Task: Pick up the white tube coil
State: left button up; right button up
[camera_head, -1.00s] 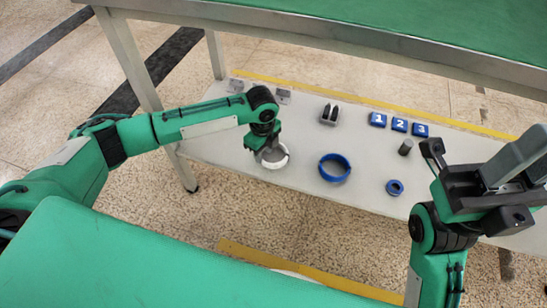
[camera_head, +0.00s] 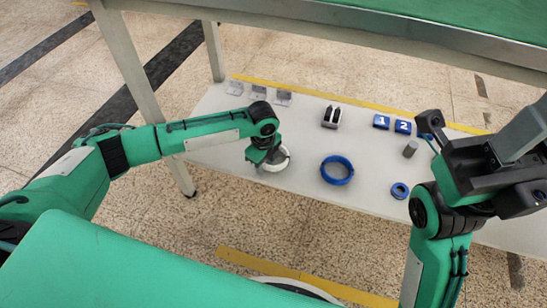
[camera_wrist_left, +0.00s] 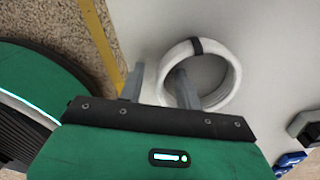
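The white tube coil (camera_head: 284,160) lies flat on the grey lower shelf, partly hidden behind my left gripper (camera_head: 266,164) in the head view. In the left wrist view the coil (camera_wrist_left: 232,75) is a white ring with a black band. My left gripper (camera_wrist_left: 159,82) is open there, with one finger over the ring's opening and the other outside, the near side of the ring between them. Whether the fingers touch it I cannot tell. My right gripper (camera_head: 515,150) is at the right edge; its finger opening is unclear.
On the shelf (camera_head: 225,155) are a large blue ring (camera_head: 337,170), a small blue ring (camera_head: 400,190), a grey cylinder (camera_head: 410,149), a holder with black pieces (camera_head: 332,117), blue numbered blocks (camera_head: 381,121) and metal brackets (camera_head: 258,92). A green-topped table (camera_head: 460,20) overhangs the back.

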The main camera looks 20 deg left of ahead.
pick_arm(q)
grip_shut()
jog(key=shift+r, duration=0.1)
